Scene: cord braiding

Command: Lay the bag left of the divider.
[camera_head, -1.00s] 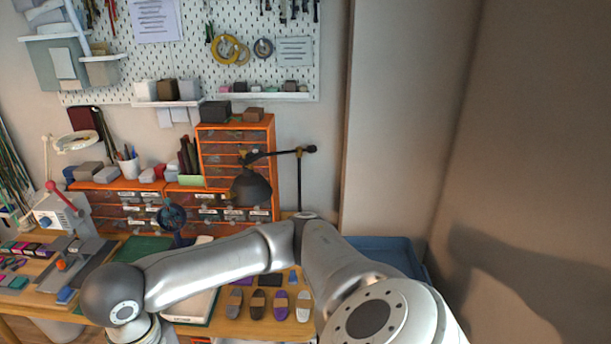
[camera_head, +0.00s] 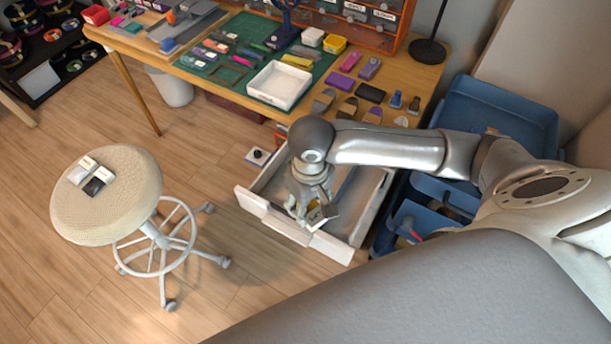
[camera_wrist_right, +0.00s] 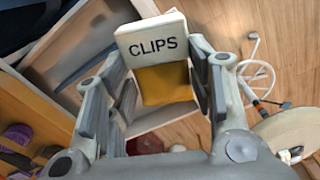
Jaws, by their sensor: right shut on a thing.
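My right gripper (camera_head: 307,208) is over the open white drawer (camera_head: 265,213) below the workbench. It is shut on a small bag; the bag's white header reads "CLIPS" (camera_wrist_right: 153,44) and its body is yellow-orange. The bag shows small and pale in the head view (camera_head: 322,216), partly hidden by the fingers. A blue-grey strip, apparently the divider (camera_wrist_right: 88,66), runs inside the drawer in the wrist view; my arm hides part of the drawer in the head view. Whether the bag touches the drawer floor cannot be told. My left gripper is not in view.
A round cream stool (camera_head: 125,205) with small white and dark packets stands left of the drawer. The workbench (camera_head: 420,80) above holds a white tray (camera_head: 280,84) and several small items. Blue bins (camera_head: 500,105) stand to the right. The floor between stool and drawer is mostly clear.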

